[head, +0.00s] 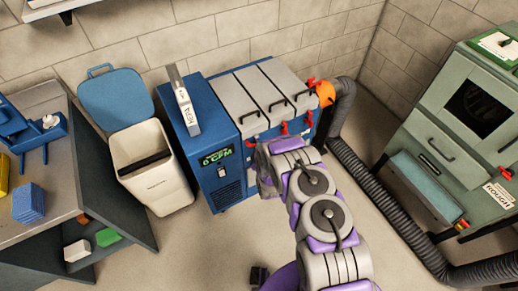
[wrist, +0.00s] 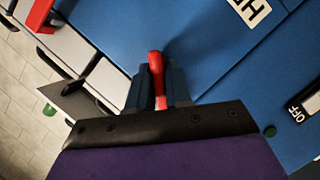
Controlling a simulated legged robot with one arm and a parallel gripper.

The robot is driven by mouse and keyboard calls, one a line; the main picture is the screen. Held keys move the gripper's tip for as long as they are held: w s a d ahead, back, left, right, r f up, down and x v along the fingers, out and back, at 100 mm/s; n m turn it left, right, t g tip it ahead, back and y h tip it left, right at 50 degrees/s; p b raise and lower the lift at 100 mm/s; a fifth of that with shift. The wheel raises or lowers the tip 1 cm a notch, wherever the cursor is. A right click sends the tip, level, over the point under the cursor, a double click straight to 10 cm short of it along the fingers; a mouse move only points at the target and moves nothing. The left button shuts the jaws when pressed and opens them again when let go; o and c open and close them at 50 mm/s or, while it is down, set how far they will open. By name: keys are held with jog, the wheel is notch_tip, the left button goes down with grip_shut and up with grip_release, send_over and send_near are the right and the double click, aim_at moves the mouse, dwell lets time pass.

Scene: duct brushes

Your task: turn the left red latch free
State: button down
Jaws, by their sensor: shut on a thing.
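The blue machine (head: 222,180) stands in the middle, with grey lids on top and red latches along its front edge. My gripper shows in the wrist view (wrist: 157,80), its dark fingers closed around a red latch handle (wrist: 155,60) in front of the blue panel (wrist: 200,45). The handle stands between the two fingertips, its tip reaching beyond them. In the head view my arm covers most of the left latch and the fingers.
A white box marked HEPA (head: 186,108) stands on the machine's left top. An orange collar (head: 325,93) joins a grey hose (head: 375,185) that runs right along the floor. A white bin (head: 152,175) is left of the machine; a green cabinet (head: 440,150) is at right.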

jog(key=n, duration=0.1)
jog(key=n+t+b, duration=0.1)
jog(key=f+n, duration=0.1)
jog(key=shift+s+a+t+b, duration=0.2)
jog(key=shift+a+t+b, duration=0.1)
jog(key=shift+t+b, duration=0.1)
jog(key=shift+f+n+t+b, duration=0.1)
jog(key=shift+n+t+b, duration=0.45)
jog(key=shift+n, duration=0.95)
jog(key=shift+s, duration=0.1)
jog(key=c, duration=1.2)
grip_release()
jog(key=shift+a, duration=0.1)
jog(key=shift+o, duration=0.2)
